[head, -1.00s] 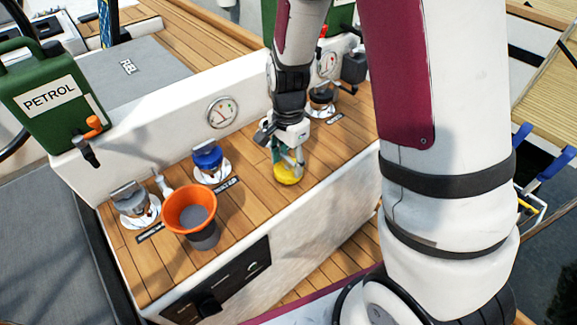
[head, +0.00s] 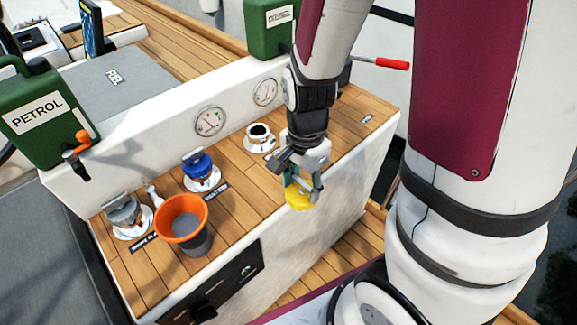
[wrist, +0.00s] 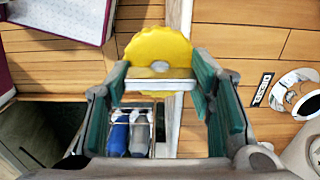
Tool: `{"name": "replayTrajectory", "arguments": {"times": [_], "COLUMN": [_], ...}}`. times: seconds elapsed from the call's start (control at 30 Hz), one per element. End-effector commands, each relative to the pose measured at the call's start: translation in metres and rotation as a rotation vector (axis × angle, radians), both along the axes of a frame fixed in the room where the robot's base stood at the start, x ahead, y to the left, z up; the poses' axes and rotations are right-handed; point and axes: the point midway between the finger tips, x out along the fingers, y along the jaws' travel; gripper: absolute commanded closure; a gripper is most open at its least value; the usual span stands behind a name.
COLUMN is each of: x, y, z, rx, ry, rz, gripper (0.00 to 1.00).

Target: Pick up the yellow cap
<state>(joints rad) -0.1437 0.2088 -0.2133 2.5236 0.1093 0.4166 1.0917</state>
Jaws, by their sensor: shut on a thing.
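The yellow cap (head: 298,202) is round and bright. It is held in my gripper (head: 303,187), near the counter's front edge in the head view. In the wrist view the cap (wrist: 155,48) shows as a scalloped disc with a pale centre, between the teal fingertips of my gripper (wrist: 160,82). The fingers are shut on its stem part, and its yellow face points away from the wrist. An uncapped white filler with a dark opening (head: 259,133) is behind and left of my gripper. My arm hides part of the counter behind it.
An orange funnel (head: 181,210) stands on the wooden counter (head: 255,195), in front of a blue-capped filler (head: 200,168) and a grey-capped one (head: 125,212). Gauges line the low back wall. A green petrol can (head: 45,110) stands at left. The counter right of my gripper looks clear.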

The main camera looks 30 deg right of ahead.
Motion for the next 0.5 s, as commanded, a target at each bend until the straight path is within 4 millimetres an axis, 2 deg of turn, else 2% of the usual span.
{"name": "replayTrajectory", "arguments": {"times": [0.5], "x": [-0.03], "y": [-0.004], "z": [0.007], "rx": [0.001], "ry": [0.004], "rz": [-0.002], "gripper": [0.84]}}
